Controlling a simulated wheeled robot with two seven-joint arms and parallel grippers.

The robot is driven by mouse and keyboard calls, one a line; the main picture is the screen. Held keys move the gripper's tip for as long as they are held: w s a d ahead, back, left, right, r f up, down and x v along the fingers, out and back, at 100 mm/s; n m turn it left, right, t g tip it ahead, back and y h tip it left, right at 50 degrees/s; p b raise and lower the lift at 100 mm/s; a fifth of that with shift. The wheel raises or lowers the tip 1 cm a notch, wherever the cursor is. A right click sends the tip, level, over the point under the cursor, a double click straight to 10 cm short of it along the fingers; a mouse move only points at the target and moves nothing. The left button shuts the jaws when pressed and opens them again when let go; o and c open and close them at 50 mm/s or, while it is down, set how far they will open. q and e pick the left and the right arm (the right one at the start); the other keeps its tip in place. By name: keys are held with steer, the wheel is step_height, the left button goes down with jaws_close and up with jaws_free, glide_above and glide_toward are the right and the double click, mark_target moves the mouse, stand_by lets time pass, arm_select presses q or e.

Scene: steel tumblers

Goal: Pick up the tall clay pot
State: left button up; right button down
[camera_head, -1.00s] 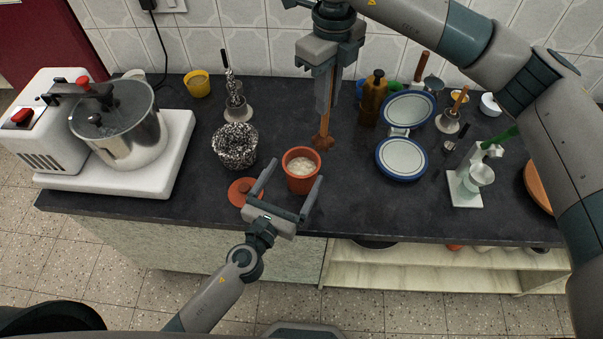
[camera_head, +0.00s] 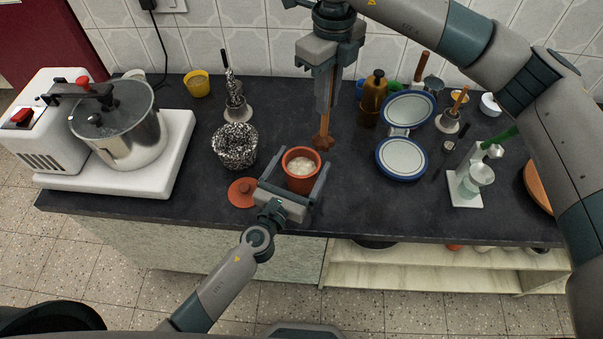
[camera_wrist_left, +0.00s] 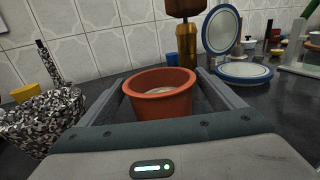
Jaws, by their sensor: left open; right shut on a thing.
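The tall clay pot (camera_head: 301,181), orange-brown with pale contents, stands upright on the dark counter. It also shows in the left wrist view (camera_wrist_left: 158,104), between the two fingers. My left gripper (camera_head: 297,172) is open, with one finger on each side of the pot. I cannot tell whether either finger touches it.
A flat clay lid (camera_head: 242,193) lies left of the pot. A speckled pot (camera_head: 235,146) stands behind the lid. Blue-rimmed plates (camera_head: 402,159) and an amber bottle (camera_head: 372,98) stand to the right and behind. A mixer (camera_head: 110,130) occupies the left. The counter's front edge is close.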

arm_select(q)
steer(key=c, duration=1.6)
steer(key=shift+r, duration=0.75)
steer(key=r+v, duration=0.2)
steer(key=v, duration=1.6)
steer(key=shift+r, duration=0.15)
steer(key=shift+w, duration=0.15)
steer(key=x, duration=0.6)
steer(key=r+x, duration=0.1)
steer(key=x, duration=1.1)
steer(key=shift+r, duration=0.15)
